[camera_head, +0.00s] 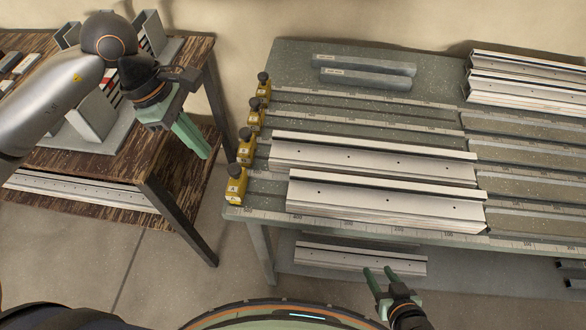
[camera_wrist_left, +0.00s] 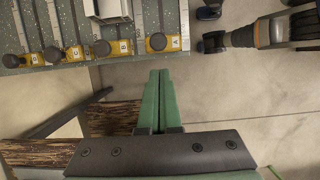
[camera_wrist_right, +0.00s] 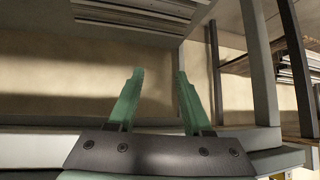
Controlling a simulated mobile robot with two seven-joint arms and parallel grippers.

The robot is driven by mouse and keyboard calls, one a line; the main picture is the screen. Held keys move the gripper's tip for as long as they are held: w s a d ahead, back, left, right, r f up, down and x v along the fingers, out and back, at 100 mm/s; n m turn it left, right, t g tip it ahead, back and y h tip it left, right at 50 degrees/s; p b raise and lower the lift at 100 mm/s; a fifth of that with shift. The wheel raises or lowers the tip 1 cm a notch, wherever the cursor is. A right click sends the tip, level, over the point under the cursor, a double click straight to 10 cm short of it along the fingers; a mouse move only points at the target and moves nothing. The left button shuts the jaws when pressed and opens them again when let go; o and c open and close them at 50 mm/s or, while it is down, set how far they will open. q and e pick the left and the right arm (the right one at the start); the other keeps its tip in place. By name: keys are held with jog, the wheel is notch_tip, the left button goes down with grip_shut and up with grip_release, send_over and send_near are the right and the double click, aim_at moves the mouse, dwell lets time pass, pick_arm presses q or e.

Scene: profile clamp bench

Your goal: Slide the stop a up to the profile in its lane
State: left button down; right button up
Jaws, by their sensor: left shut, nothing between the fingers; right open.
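Stop a (camera_head: 236,187) is the yellow block with a dark knob at the left end of the front lane. In the left wrist view the stop marked A (camera_wrist_left: 172,43) is the rightmost of the yellow stops. The front lane's profile (camera_head: 385,201) is a long silver bar, with a gap between its left end and stop a. My left gripper (camera_head: 205,153) is shut and empty, left of stop a and apart from it; its fingers (camera_wrist_left: 158,73) point toward the bench edge. My right gripper (camera_head: 378,269) is open and empty in front of the bench, with its fingers (camera_wrist_right: 159,72) spread.
Other yellow stops (camera_head: 246,150) stand at the left ends of the lanes behind. A second profile (camera_head: 370,162) lies in the lane behind the front one. A wooden table (camera_head: 120,165) stands left, with a floor gap between. Silver bars (camera_head: 360,258) lie on the shelf below.

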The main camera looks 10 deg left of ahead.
aim_at(236, 169)
pick_arm(q)
jog(key=b+x, duration=0.1)
jog(key=x, duration=0.2)
jog(key=d+x, duration=0.1)
jog(key=x, duration=0.2)
jog(key=shift+d+r+b, duration=0.1)
jog(key=shift+d+b, duration=0.15)
jog(key=shift+b, duration=0.1)
jog(key=shift+s+d+p, duration=0.1)
jog(key=shift+d+p, duration=0.2)
jog(key=shift+d, duration=0.75)
jog(key=shift+d+p, duration=0.5)
jog(key=shift+d, duration=1.1)
jog(key=shift+d+b, duration=0.35)
jog(key=shift+d, duration=2.6)
